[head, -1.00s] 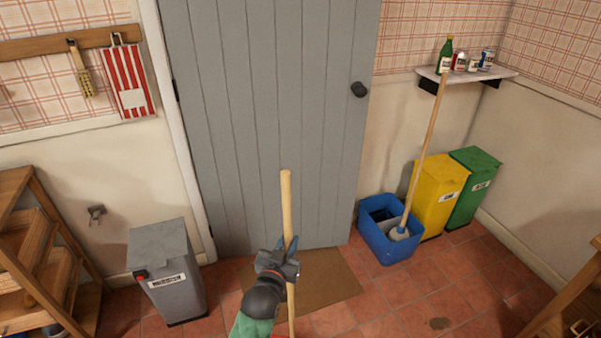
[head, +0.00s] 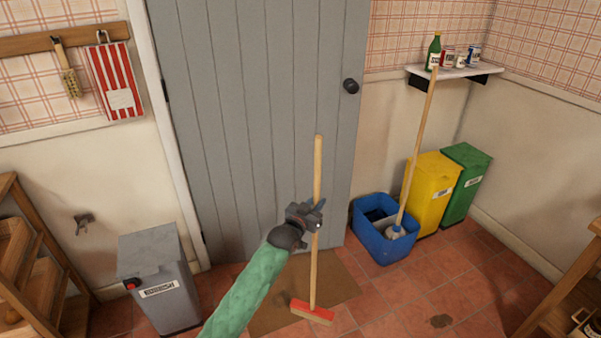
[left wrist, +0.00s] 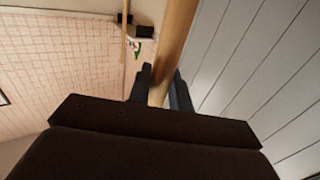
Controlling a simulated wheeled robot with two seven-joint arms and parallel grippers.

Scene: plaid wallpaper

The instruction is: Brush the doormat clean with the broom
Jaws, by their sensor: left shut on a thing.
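The broom (head: 315,270) stands nearly upright in the head view, with a long wooden handle and a red head (head: 312,311). My left gripper (head: 313,215) is shut around the middle of the handle. The handle also shows between the fingers in the left wrist view (left wrist: 175,45). The brown doormat (head: 270,317) lies on the tiles in front of the grey door, partly hidden by my left arm. The broom head is at the mat's front right edge; I cannot tell whether it touches the mat. My right gripper is not in view.
A blue mop bucket (head: 384,235) with a mop stands right of the mat, before yellow (head: 432,195) and green (head: 468,180) bins. A grey rubbish bin (head: 160,285) is at left. Wooden shelving (head: 30,265) is far left, and wooden furniture (head: 570,285) far right.

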